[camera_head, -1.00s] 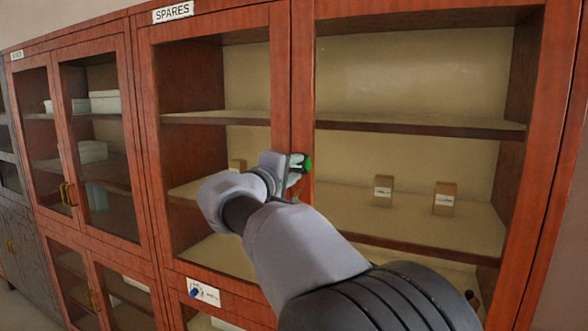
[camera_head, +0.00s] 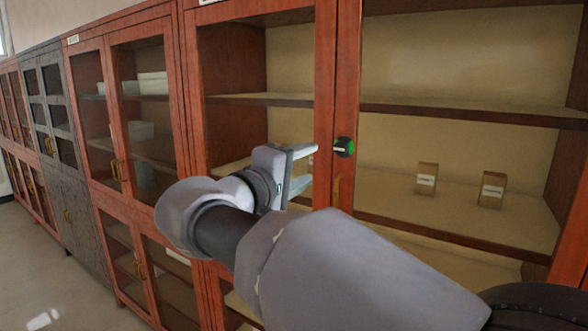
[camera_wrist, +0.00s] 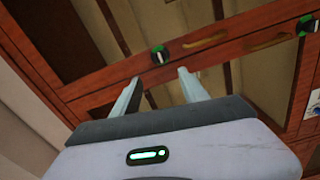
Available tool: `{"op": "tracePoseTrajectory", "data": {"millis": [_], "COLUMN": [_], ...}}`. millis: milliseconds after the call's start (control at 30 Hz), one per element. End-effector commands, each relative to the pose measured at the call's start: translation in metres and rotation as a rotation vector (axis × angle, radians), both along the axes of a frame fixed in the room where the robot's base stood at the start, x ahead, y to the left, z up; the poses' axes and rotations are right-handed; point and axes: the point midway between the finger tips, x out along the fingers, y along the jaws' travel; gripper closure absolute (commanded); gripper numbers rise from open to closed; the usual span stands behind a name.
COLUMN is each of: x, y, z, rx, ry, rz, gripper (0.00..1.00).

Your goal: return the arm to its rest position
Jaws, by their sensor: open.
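My gripper (camera_head: 302,168) is in front of the reddish wooden cabinet (camera_head: 336,60), just left of a black knob with a green face (camera_head: 344,147). Its two pale fingers are apart with nothing between them. In the wrist view, my gripper (camera_wrist: 158,88) also shows two spread fingers, and the knob (camera_wrist: 159,55) lies beyond their tips, apart from them. My arm reaches in from the lower right, bent at the wrist. It hides the lower part of the cabinet front.
Two small labelled boxes (camera_head: 427,178) (camera_head: 491,190) stand on a shelf in the right bay. A second knob (camera_wrist: 307,25) shows in the wrist view. Other cabinets, one grey (camera_head: 66,190), continue to the left. Floor (camera_head: 40,260) is clear at lower left.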

Motion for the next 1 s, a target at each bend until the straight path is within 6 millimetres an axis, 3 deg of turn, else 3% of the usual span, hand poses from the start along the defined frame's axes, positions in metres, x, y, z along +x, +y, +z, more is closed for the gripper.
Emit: {"op": "tracePoseTrajectory", "data": {"millis": [100,300,467,567,667,700,767,800,900,1000], "x": [-0.016,-0.024,-0.023,-0.028,-0.055,-0.074,-0.111,-0.139,-0.213,-0.273], "y": [0.012,0.017,0.016,0.001,-0.049,-0.072,-0.102,-0.115,-0.121,-0.097], "z": [0.001,0.0,0.0,-0.012,-0.059,-0.088,-0.135,-0.166,-0.242,-0.299], "rx": [0.001,0.0,0.001,0.037,0.188,0.285,0.458,0.586,0.96,1.361], "ry": [0.0,0.0,0.001,0.03,0.147,0.208,0.295,0.345,0.419,0.407], "rz": [0.002,-0.001,-0.001,-0.021,-0.09,-0.129,-0.188,-0.227,-0.317,-0.388], "gripper": [0.49,0.49,0.49,0.49,0.49,0.49,0.49,0.49,0.49,0.49]}}
